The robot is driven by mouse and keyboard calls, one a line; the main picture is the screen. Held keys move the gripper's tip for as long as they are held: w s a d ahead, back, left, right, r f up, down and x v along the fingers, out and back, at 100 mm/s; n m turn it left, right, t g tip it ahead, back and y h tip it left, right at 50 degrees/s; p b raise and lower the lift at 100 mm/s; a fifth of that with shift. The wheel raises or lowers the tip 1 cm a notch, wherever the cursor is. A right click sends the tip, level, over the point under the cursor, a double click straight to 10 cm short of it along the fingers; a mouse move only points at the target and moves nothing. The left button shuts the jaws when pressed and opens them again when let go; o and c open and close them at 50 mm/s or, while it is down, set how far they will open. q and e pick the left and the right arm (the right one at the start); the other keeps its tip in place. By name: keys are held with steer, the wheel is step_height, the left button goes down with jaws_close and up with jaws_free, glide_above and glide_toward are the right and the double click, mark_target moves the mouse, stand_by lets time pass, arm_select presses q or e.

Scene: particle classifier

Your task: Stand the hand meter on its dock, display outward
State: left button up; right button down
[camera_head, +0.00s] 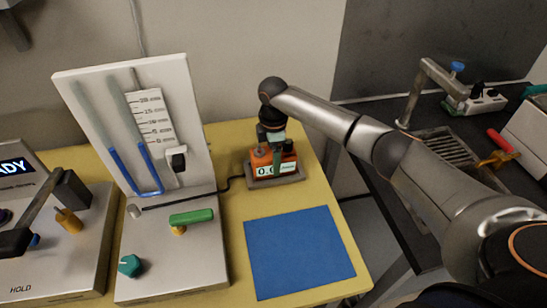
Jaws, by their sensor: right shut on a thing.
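The orange hand meter (262,159) is upright at the back right of the yellow table. Its white display, partly legible as "0.0", faces my head camera. The grey dock (288,179) lies directly beneath it, with a dark cable at its left. The meter's lower end meets the dock in the picture; whether it is fully seated I cannot tell. My right gripper (274,147) is shut on the meter from above, and its fingers hide part of the meter's top and front.
A blue mat (298,252) lies bare in front of the dock. A white manometer panel (190,120) with blue-filled tubes stands left of it, its base carrying green (192,217) and teal knobs. A lever device (60,255) is far left. A dark sink counter (440,165) is right.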

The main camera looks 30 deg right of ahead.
jaws_free()
steer(key=shift+f, duration=0.1)
step_height(320, 180, up, 12)
steer(key=shift+r, duration=0.2)
stand_by(0.4)
